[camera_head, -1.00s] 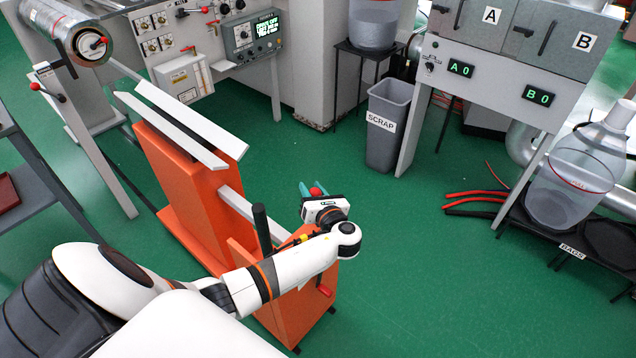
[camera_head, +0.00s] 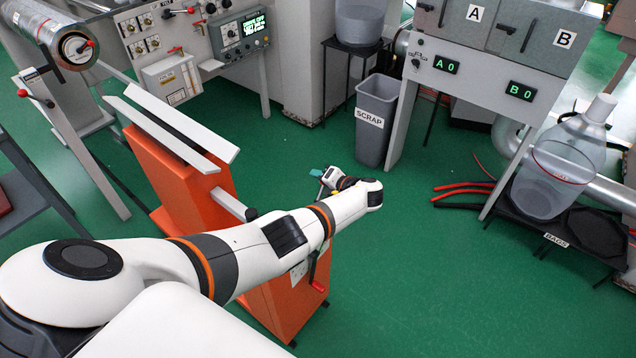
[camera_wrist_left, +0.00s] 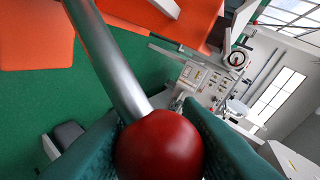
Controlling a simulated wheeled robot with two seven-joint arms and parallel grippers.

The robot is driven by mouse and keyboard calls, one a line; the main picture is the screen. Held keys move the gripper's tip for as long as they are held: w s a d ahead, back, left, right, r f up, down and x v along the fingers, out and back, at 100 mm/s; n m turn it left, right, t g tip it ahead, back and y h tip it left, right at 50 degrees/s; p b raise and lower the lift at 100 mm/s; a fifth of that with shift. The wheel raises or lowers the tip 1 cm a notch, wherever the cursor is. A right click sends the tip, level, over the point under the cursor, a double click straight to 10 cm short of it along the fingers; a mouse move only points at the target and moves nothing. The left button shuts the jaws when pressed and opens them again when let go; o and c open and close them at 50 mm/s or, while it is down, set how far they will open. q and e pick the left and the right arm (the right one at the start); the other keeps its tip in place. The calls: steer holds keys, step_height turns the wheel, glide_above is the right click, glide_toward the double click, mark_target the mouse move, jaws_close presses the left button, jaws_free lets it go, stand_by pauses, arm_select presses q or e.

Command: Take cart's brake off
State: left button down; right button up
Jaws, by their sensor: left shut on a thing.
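The orange cart (camera_head: 178,190) has two pale rails (camera_head: 170,135) along its top and a lower orange end (camera_head: 285,305). In the left wrist view a red ball knob (camera_wrist_left: 160,146) sits on the end of a bare metal lever (camera_wrist_left: 107,60). My left gripper (camera_head: 318,172) is shut on this knob, with a teal finger on each side of it. My right gripper is not in view.
A grey scrap bin (camera_head: 376,115) and the A/B cabinet (camera_head: 480,90) stand beyond. Green floor (camera_head: 430,270) is clear to the right of the cart.

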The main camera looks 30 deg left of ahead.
arm_select(q)
steer(key=shift+w+f+m+b, duration=0.2)
steer(key=shift+w+m+b, duration=0.1)
steer(key=shift+w, duration=0.1)
steer(key=shift+g, duration=0.3)
steer(key=c, duration=1.5)
jaws_free()
steer(key=o, duration=0.5)
steer(key=shift+f, duration=0.1)
